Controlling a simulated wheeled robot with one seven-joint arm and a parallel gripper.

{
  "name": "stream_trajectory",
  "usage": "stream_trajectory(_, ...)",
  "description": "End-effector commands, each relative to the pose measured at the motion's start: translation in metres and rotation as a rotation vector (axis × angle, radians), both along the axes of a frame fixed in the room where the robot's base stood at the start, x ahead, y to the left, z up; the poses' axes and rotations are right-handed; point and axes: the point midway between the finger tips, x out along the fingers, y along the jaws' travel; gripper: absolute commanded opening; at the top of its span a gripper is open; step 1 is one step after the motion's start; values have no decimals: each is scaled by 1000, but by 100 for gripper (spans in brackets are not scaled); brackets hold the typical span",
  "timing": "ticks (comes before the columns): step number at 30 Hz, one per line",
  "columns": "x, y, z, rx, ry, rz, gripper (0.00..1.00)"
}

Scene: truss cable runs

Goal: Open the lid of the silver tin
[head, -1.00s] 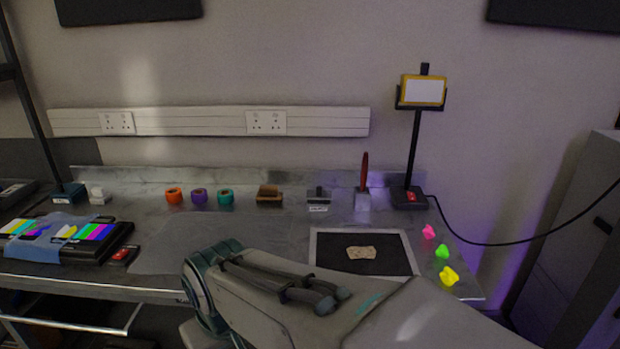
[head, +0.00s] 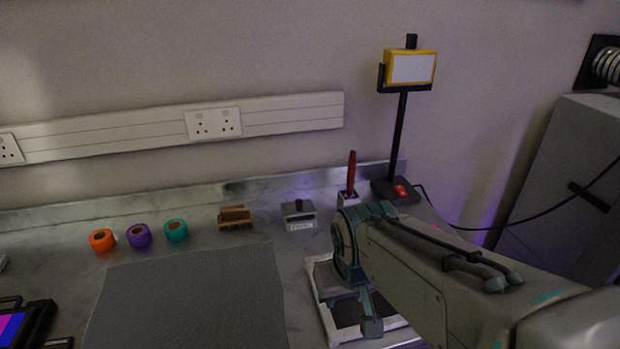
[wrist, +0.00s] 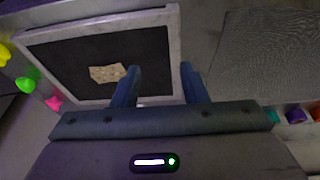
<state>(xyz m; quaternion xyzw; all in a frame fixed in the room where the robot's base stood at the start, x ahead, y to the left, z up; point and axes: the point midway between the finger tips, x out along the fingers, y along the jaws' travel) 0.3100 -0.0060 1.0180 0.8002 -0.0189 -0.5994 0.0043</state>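A small silver box (head: 299,214) with a black knob on top and a white label on its front stands at the back of the bench in the head view. It looks like the silver tin, and its lid looks shut. My gripper (head: 368,312) is in front of it and to its right, apart from it, over a framed dark tray. In the wrist view my gripper (wrist: 160,82) has its two fingers apart with nothing between them. The tin is not seen in the wrist view.
The framed dark tray (wrist: 75,47) holds a tan piece (wrist: 107,73). A red-handled tool (head: 351,176) and a lamp-like stand (head: 400,135) are right of the tin; a wooden brush (head: 235,218) and tape rolls (head: 139,236) are left. A grey mat (head: 190,300) lies flat in front.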

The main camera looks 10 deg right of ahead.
Motion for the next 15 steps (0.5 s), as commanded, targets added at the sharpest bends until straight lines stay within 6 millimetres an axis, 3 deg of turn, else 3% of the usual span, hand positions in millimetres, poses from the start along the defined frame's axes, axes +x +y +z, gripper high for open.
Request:
stream_trajectory(5,57,-23,-7,-110,-133,2,39)
stream_trajectory(9,115,-46,-15,-169,-285,32,39)
stream_trajectory(15,184,-52,-27,-118,-514,131,39)
